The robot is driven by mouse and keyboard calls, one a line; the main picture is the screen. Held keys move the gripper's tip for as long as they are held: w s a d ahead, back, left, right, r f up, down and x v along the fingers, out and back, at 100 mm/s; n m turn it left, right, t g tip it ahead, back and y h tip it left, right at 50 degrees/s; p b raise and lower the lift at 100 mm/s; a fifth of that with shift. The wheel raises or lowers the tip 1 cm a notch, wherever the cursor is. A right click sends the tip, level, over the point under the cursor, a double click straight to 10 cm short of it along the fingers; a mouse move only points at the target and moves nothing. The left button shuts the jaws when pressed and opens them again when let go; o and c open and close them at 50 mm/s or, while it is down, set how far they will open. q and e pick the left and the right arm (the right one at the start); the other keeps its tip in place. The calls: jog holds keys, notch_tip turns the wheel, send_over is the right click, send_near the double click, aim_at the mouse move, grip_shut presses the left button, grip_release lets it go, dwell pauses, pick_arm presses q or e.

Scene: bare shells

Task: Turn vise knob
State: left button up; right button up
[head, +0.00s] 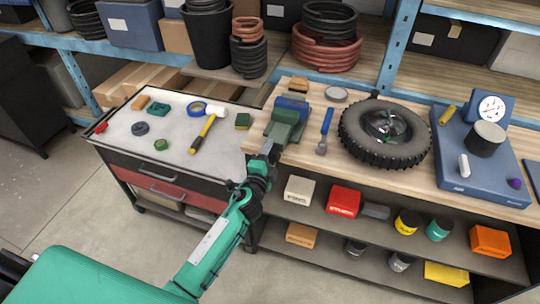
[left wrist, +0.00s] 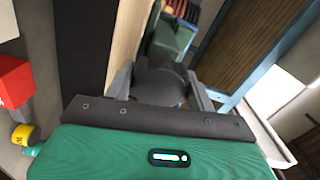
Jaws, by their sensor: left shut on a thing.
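The green vise (head: 284,130) stands at the front left corner of the wooden workbench, with a blue part on top. My left gripper (head: 268,152) reaches up to the vise's front side and covers its knob in the head view. In the left wrist view my left gripper (left wrist: 162,82) has its fingers on both sides of the dark grey knob (left wrist: 160,68) and is shut on it. The green vise body (left wrist: 172,38) shows just beyond the knob. My right gripper is in neither view.
A tire (head: 352,148) and a blue-handled tool (head: 326,124) lie right of the vise on the bench. A tool cart (head: 120,130) with a hammer (head: 204,134) stands left. Boxes such as the red one (head: 343,201) sit on the shelf below.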

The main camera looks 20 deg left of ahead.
pick_arm(q)
jog(key=shift+m, duration=1.9)
jog(key=shift+f, duration=0.1)
jog(key=o, duration=1)
jog(key=shift+s, duration=0.1)
jog(key=shift+s+a+b, duration=0.2)
jog(key=shift+s+b, duration=1.5)
jog(key=shift+s, duration=5.15)
